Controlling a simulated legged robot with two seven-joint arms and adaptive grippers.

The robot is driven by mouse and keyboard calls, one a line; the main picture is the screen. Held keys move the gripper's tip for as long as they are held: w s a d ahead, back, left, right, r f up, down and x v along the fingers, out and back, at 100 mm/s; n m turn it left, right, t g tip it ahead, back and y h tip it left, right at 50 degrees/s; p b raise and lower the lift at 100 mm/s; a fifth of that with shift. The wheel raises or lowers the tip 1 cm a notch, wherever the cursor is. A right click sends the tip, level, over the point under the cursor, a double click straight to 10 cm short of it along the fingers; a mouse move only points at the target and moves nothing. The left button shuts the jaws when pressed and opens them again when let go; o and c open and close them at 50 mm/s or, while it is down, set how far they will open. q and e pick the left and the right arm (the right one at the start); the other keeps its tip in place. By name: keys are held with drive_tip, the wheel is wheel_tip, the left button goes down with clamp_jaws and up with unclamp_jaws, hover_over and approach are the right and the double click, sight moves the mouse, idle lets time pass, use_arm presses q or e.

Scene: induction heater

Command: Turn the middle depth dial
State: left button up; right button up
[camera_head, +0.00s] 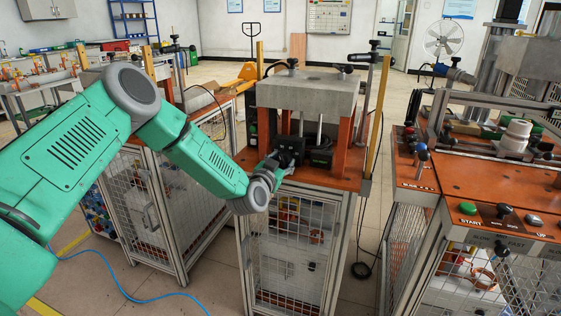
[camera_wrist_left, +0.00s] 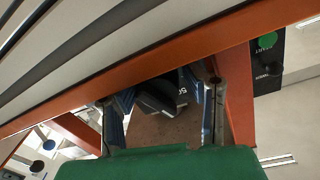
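My left gripper (camera_head: 279,163) reaches to the front of the middle machine (camera_head: 305,92), close to a black box-like part (camera_head: 320,157) on its orange top. In the left wrist view, the two fingers of the left gripper (camera_wrist_left: 162,98) stand apart. A dark, angular block (camera_wrist_left: 160,97) with pale lettering lies between or just beyond them; I cannot tell whether they touch it. The middle depth dial cannot be clearly made out; the gripper may hide it. My right gripper is in neither view.
The middle machine's orange posts (camera_head: 358,140) and grey top plate stand close around the gripper. On the right is another orange-topped bench (camera_head: 485,190) with a green START button (camera_head: 467,208). A blue hose (camera_head: 135,292) lies on the floor at left.

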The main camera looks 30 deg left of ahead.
use_arm(q)
drive_tip(key=shift+a+r, duration=0.1)
drive_tip(key=shift+a, duration=0.15)
drive_tip(key=shift+c, duration=1.1)
drive_tip(key=shift+w+d+r, duration=0.1)
drive_tip(key=shift+d+r, duration=0.15)
drive_tip(key=shift+d, duration=0.4)
drive_tip(key=shift+a+n, duration=0.3)
drive_tip(key=shift+a, duration=0.1)
drive_tip(key=shift+d+n+b, duration=0.25)
drive_tip(key=shift+n+b, duration=0.1)
drive_tip(key=shift+n, duration=0.35)
drive_tip(key=n+b, duration=0.1)
drive_tip(key=n, duration=0.2)
drive_tip(key=shift+y, duration=0.3)
drive_tip(key=shift+r+n+b, duration=0.1)
drive_tip(key=shift+n+b, duration=0.85)
drive_tip(key=shift+n, duration=1.15)
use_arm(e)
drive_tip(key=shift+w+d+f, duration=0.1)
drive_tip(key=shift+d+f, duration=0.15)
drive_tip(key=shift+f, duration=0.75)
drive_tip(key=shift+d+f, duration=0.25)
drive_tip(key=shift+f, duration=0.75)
use_arm(q)
drive_tip(key=shift+a, duration=0.1)
